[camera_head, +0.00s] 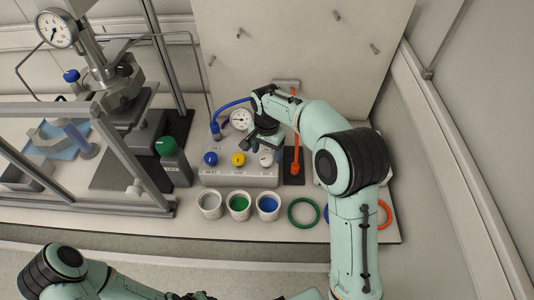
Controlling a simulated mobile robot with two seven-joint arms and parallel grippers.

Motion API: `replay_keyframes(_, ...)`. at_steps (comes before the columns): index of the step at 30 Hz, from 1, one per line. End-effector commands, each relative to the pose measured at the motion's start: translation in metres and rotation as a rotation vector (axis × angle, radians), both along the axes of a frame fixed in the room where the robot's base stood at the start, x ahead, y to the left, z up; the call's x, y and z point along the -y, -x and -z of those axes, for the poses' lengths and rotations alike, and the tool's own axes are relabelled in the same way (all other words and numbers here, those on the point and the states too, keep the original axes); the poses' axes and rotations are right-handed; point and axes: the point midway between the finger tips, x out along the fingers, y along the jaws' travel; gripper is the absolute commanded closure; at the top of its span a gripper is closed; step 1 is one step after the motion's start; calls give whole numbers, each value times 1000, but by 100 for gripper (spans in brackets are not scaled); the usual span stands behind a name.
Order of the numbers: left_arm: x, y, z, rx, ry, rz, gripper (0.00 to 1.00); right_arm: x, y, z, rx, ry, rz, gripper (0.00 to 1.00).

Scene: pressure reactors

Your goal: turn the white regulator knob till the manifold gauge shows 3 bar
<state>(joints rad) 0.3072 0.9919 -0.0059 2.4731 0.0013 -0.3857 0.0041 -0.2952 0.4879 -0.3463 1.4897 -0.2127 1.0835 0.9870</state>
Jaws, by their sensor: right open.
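The white regulator knob (267,158) is at the right end of the front row on the light grey manifold box (240,179). My right gripper (263,143) is open and points down just above and behind the knob, partly overlapping it in the head view. I cannot tell whether it touches the knob. The manifold gauge (239,118), a round white dial, stands behind, left of the gripper. Its needle is too small to read. My left arm shows along the bottom edge, but its gripper is not clearly in view.
A blue knob (210,159) and a yellow knob (238,159) share the row. A blue hose (234,103) is behind. Cups (210,205) and a green ring (303,212) lie in front. An orange-handled tool (296,166) is at right. A framed reactor stands left.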

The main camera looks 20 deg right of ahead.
Motion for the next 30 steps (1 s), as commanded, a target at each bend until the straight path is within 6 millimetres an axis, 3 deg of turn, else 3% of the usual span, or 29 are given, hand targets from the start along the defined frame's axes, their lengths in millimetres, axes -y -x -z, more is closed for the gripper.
replay_keyframes(6,0,-9,-9,10,0,0,57,0,-2,-55,9,-1,0,28)
replay_keyframes(13,0,-17,-17,20,0,0,57,0,-2,-96,6,0,1,28)
replay_keyframes(19,0,-20,-19,22,0,0,57,0,-1,-110,4,0,1,28)
replay_keyframes(30,0,-19,-19,22,0,0,57,0,0,-110,2,0,1,28)
